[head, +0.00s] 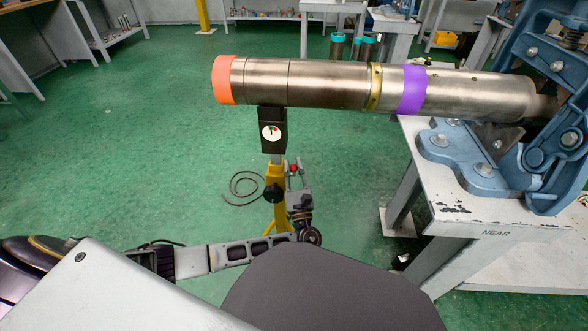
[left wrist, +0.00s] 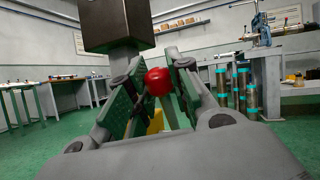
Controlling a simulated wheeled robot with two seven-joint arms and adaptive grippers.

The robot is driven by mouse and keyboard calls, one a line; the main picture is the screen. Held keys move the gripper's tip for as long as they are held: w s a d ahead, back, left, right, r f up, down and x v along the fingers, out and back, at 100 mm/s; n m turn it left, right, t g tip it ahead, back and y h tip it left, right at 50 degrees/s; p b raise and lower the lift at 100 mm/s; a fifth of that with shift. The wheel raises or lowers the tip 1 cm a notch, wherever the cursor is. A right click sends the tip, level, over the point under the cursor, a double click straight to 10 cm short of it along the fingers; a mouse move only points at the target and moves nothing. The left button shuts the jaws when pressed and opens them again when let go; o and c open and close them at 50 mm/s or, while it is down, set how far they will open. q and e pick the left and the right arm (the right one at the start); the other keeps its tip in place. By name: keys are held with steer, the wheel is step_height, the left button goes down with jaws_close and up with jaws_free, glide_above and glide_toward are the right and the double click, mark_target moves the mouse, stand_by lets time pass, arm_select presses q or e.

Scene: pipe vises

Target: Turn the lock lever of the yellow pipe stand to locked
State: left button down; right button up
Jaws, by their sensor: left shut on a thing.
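The yellow pipe stand (head: 275,183) stands on the floor under the left part of a steel pipe (head: 330,84). Its black head (head: 272,130) carries a small white dial and sits just beneath the pipe. The lock lever's red knob (head: 293,168) shows beside the post, and in the left wrist view the red knob (left wrist: 158,82) is between the fingers. My left gripper (head: 297,182) is shut on the lever at this knob, to the right of the post. The lever's shaft is mostly hidden by the fingers. My right gripper is out of view.
The pipe's right end is at a blue vise (head: 460,155) on a grey bench (head: 440,212). The pipe has an orange end band and a purple band. A dark cable (head: 243,187) lies on the green floor, which is otherwise open left of the stand.

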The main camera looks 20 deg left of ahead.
arm_select(q)
steer(key=shift+s+d+f+n+t+y+b, duration=0.15)
steer(key=shift+s+f+n+t+y+b, duration=0.25)
steer(key=shift+b, duration=0.45)
steer(key=shift+s, duration=0.1)
steer(key=c, duration=1.5)
jaws_free()
steer(key=shift+c, duration=0.2)
steer(key=v, duration=1.2)
steer(key=shift+f, duration=0.1)
